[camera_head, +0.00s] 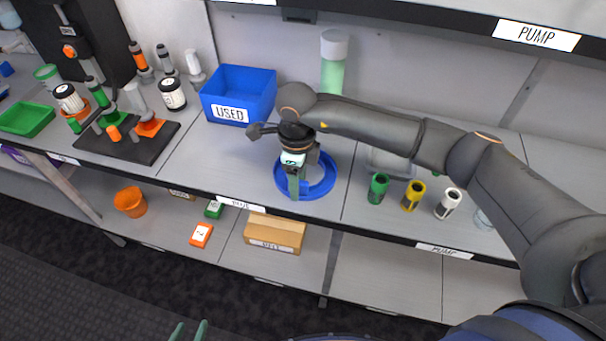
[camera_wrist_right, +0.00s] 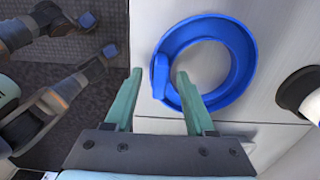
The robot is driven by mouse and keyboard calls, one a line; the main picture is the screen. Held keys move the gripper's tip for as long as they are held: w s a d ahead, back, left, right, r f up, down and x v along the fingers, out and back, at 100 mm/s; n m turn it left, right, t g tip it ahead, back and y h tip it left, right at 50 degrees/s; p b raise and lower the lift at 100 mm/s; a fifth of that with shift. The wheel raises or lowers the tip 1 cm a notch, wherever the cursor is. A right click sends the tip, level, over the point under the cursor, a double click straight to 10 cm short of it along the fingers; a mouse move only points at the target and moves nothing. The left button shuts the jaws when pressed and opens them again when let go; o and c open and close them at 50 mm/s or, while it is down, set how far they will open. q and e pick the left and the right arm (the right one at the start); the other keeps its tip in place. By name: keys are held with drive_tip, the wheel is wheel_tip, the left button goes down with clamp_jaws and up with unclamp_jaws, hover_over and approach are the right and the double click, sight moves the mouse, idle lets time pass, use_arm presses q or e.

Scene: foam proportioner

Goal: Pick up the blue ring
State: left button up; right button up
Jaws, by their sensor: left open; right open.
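The blue ring (camera_head: 322,187) lies flat on the grey worktop near its front edge. My right gripper (camera_head: 297,191) is over the ring's front side and hides part of it. In the right wrist view the ring (camera_wrist_right: 243,62) shows with a raised blue tab at its left side. The open green fingers of my right gripper (camera_wrist_right: 158,76) stand either side of this tab's line; whether they touch it I cannot tell. My left gripper (camera_head: 187,332) shows only its two green fingertips at the bottom edge, apart and empty.
A blue bin marked USED (camera_head: 238,92) stands behind left of the ring. Green (camera_head: 378,187), yellow (camera_head: 413,195) and white (camera_head: 447,203) cylinders stand to the right. A clear tray (camera_head: 390,163) is partly behind my right arm. A lower shelf holds a cardboard box (camera_head: 274,233).

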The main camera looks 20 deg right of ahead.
drive_tip(key=shift+f, duration=0.15)
clamp_jaws()
idle(0.4)
